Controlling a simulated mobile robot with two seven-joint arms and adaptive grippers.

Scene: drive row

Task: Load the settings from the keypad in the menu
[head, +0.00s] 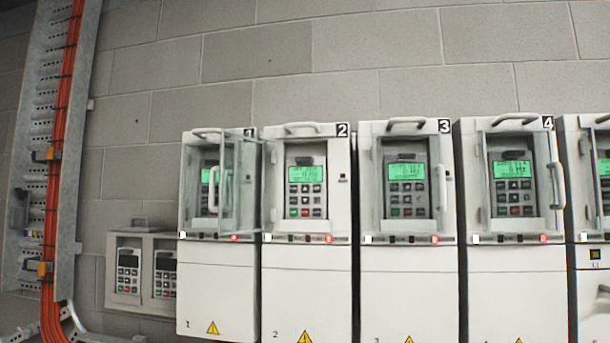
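A row of white drive cabinets stands along the wall. Drive 1 (215,290), drive 2 (308,275), drive 3 (408,275) and drive 4 (515,275) carry number plates. The keypad of drive 2 (306,187) has a lit green screen and shows no cover over it. A clear door (240,180) juts out in front of drive 1's right side; it appears to be drive 2's door swung open. The keypad of drive 3 (407,187) and the keypad of drive 4 (513,185) sit behind handled doors. Screen text is too small to read. Neither gripper is in view.
A wall holder (143,235) with two dark-screened keypads is left of drive 1. A cable ladder (38,150) with orange cables (62,150) runs up the left wall. A fifth cabinet (590,290) is cut off at the right edge.

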